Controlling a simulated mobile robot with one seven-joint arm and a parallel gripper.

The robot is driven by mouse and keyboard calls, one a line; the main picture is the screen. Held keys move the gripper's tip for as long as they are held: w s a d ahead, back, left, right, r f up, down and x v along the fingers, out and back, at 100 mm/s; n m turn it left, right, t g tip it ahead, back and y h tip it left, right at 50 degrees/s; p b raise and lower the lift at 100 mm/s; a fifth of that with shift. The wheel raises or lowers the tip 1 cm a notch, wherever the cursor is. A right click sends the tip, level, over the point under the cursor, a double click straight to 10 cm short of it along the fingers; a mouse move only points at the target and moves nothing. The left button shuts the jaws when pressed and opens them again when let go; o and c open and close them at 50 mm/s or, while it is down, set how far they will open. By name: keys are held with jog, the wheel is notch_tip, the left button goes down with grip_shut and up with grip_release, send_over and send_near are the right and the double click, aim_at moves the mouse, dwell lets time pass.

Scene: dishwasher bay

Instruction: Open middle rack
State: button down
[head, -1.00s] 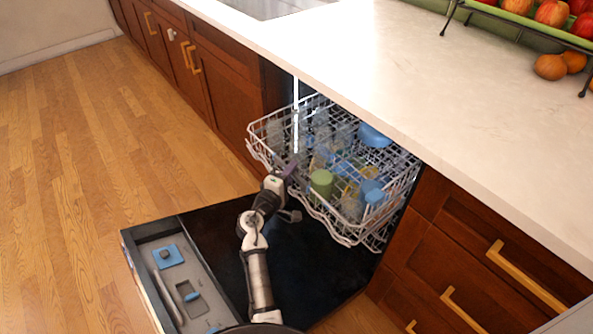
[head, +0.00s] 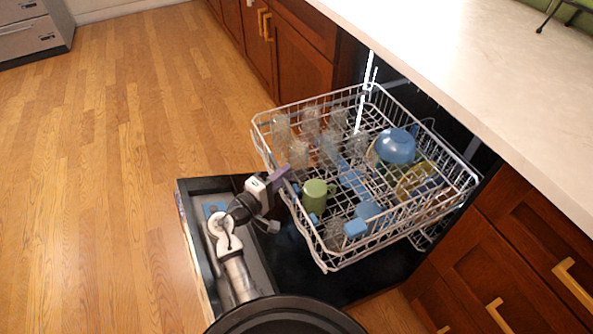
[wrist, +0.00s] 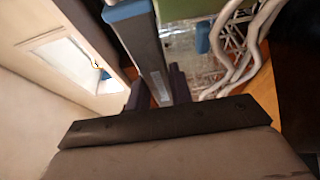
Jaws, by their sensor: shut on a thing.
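The middle rack (head: 352,91), a white wire basket, stands well out of the dishwasher over the lowered door (head: 205,186). My gripper (head: 274,182) is at the rack's front edge, on the side away from the counter. It is shut on the rack's grey-purple handle (head: 281,172). In the wrist view the handle (wrist: 146,45), with a blue end, runs between my gripper's dark fingers (wrist: 158,90). The fingertips are small in the head view.
Wooden floor (head: 110,150) is open at left.

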jog(key=shift+s+a, duration=0.15)
jog(key=shift+a, duration=0.3)
jog(key=c, duration=1.2)
grip_release()
jog(key=shift+c, duration=0.2)
jog(key=b+v, duration=0.1)
jog(key=v, duration=1.2)
jog(key=shift+s+a, duration=0.25)
jog(key=shift+s, duration=0.05)
